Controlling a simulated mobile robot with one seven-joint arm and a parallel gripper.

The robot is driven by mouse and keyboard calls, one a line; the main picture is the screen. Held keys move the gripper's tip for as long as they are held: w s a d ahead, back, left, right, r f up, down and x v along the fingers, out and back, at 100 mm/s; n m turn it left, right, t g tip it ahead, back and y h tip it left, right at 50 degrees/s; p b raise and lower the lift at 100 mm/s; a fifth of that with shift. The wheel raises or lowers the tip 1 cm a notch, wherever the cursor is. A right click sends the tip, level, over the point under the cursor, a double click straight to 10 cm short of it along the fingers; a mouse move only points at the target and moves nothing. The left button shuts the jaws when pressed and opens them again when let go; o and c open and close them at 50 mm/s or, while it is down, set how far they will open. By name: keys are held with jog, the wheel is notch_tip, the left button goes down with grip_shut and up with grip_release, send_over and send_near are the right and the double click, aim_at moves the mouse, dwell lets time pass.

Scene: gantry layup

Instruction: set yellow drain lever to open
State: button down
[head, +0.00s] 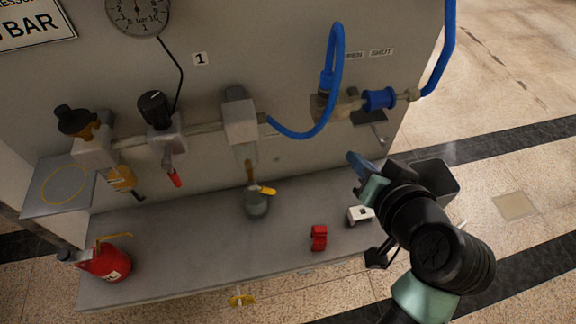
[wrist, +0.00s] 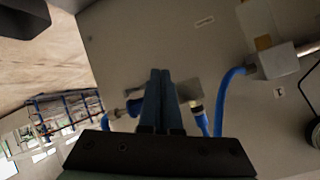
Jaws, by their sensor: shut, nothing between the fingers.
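A small yellow lever (head: 267,190) sticks out to the right at the grey bowl (head: 256,206) below the middle unit (head: 240,118) of the pipe run. A second yellow handle (head: 240,300) shows under the bench's front edge. I cannot tell for sure which is the drain lever. My gripper (head: 358,163) is in front of the panel's right side, right of both yellow parts and apart from them. Its blue fingers are shut and empty; they also show in the wrist view (wrist: 160,75), where they partly cover a fitting. No yellow lever is clear in the wrist view.
A blue hose (head: 335,65) loops to a valve with a blue fitting (head: 380,99) near my gripper. The bench (head: 200,240) carries a red can (head: 108,262), a red clip (head: 319,238) and a white block (head: 360,214). The bench's middle left is clear.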

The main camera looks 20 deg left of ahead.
jog(key=s+a+f+g+y, duration=0.1)
jog(key=s+f+g+y, duration=0.2)
jog(key=s+f+y, duration=0.35)
jog(key=h+p, duration=0.2)
jog(key=p, duration=0.2)
send_near(262, 189)
jog(key=w+a+f, duration=0.3)
jog(key=w, duration=0.2)
jog(key=shift+a+f+n, duration=0.3)
jog(key=shift+f+m+y+b, duration=0.55)
jog(key=shift+y+b, duration=0.2)
jog(key=shift+b, duration=0.25)
jog(key=shift+s+a+f+m+y+b, duration=0.2)
jog(key=shift+f+m+y+b, duration=0.15)
jog(key=shift+m+y+b, duration=0.45)
jog(key=shift+s+a+f+m+y+b, duration=0.15)
jog(key=shift+f+m+y+b, duration=0.25)
jog(key=shift+b, duration=0.65)
jog(key=shift+s+a+f+m+y+b, duration=0.1)
jog(key=shift+a+f+m+y+b, duration=0.25)
jog(key=shift+m+b, duration=0.5)
jog(key=shift+d+r, duration=0.1)
jog(key=shift+r, duration=0.05)
